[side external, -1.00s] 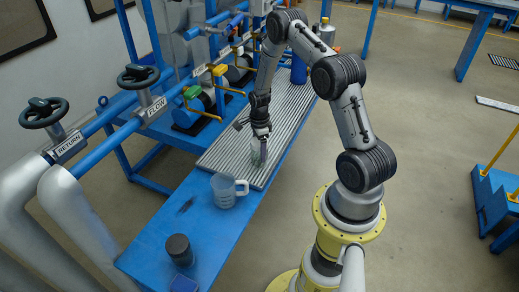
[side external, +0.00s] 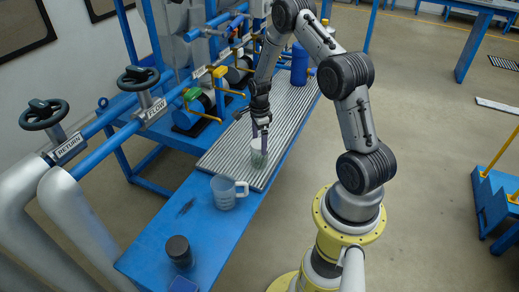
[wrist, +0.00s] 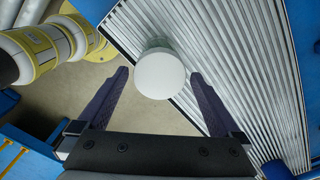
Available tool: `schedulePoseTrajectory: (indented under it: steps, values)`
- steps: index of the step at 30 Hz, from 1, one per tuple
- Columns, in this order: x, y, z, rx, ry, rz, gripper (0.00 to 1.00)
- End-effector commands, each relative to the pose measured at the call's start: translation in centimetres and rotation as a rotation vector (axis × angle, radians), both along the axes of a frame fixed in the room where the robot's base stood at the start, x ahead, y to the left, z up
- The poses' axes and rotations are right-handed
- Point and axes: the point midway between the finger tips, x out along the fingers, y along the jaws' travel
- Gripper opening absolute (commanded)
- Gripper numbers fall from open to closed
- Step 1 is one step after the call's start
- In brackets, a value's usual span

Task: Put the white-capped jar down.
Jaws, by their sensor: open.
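The white-capped jar (side external: 259,156) stands upright on the grey ribbed mat (side external: 225,153), near the mat's front end. In the wrist view its round white cap (wrist: 160,74) faces the camera, just beyond and between the fingertips, and it hides most of the jar's body. My gripper (side external: 261,130) is just above the jar, pointing down. In the wrist view my gripper (wrist: 160,76) has its two dark fingers spread wide, with a gap on both sides of the cap. It is open and holds nothing.
A clear handled jug (side external: 226,192) stands on the blue bench (side external: 150,257) in front of the mat. A dark-lidded jar (side external: 179,250) is nearer the front. A blue container (side external: 299,64) stands at the mat's far end. Pipes with valve wheels (side external: 139,77) run along the left.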

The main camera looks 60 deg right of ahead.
Motion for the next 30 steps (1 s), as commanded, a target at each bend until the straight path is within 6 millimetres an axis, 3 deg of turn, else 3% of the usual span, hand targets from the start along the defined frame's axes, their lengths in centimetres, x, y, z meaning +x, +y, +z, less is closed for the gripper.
schedulePoseTrajectory:
  steps: [6,17,20,23,27,30]
  values:
    - [0.0,0.0,4.4,-0.002,-0.002,0.0,1.0]
    - [0.3,0.9,8.8,-0.009,-0.013,0.069,1.0]
    - [0.7,2.9,12.5,-0.036,-0.045,0.232,1.0]
    - [0.5,6.2,17.3,-0.075,-0.084,0.478,1.0]
    - [-1.3,11.4,23.5,-0.144,-0.133,0.859,1.0]
    - [-3.6,14.9,27.0,-0.201,-0.164,1.129,1.0]
